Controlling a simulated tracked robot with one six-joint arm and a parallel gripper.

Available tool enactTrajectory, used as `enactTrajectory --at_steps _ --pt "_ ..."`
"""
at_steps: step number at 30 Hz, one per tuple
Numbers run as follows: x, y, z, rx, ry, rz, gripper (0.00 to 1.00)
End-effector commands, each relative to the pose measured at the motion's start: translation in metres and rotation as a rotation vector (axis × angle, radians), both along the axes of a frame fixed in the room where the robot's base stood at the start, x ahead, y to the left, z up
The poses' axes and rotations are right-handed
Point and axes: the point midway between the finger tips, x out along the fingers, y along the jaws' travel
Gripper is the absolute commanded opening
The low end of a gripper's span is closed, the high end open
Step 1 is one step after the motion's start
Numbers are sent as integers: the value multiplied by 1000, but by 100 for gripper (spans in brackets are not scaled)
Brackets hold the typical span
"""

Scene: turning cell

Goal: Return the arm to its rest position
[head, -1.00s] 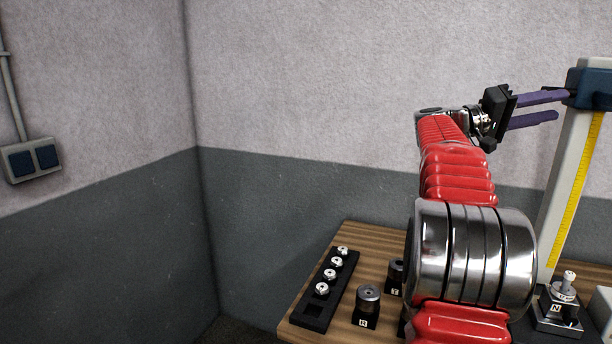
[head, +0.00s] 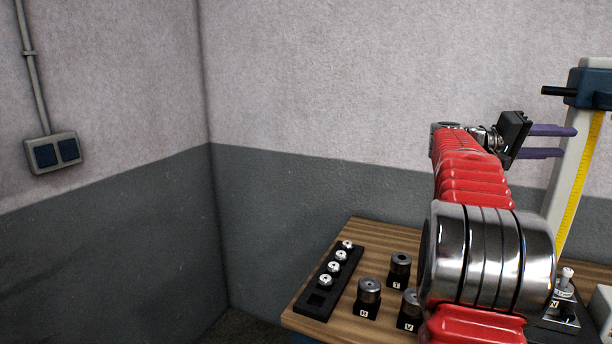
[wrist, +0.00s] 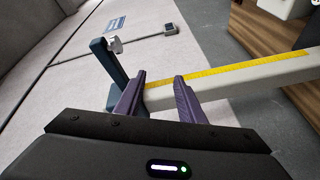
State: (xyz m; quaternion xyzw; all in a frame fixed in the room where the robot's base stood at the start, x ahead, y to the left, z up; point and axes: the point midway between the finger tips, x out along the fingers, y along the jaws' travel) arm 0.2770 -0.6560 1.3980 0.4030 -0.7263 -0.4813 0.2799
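My gripper (head: 552,142) is at the upper right in the head view, raised well above the wooden table, its two purple fingers pointing right. The fingers are apart with nothing between them. In the wrist view my gripper (wrist: 160,92) also shows open and empty. Beyond its fingers is the pale upright post (wrist: 245,82) with a yellow scale. The same post (head: 565,190) stands to the right of my gripper in the head view, with a dark blue head (head: 592,88) on top. Whether the fingers are clear of the post in depth is hard to tell.
The wooden table (head: 372,240) carries a black rack (head: 314,302) with several small metal parts. Dark holders with metal cylinders, marked R (head: 369,298), T (head: 399,270) and V (head: 410,310), stand beside it. My arm hides part of the table. A wall socket box (head: 53,152) is at left.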

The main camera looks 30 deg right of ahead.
Motion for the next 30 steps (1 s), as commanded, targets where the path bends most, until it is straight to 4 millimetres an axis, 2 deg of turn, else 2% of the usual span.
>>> enactTrajectory --at_steps 5,8,11,17,21,30 --pt "2 6 -54 158 -18 32 36" --pt "9 23 -91 276 -44 72 36" --pt "21 52 -128 403 -79 127 36" --pt "48 132 -191 634 -160 257 36" --pt "65 197 -225 775 -217 351 36" --pt "82 338 -277 1020 -329 539 36"
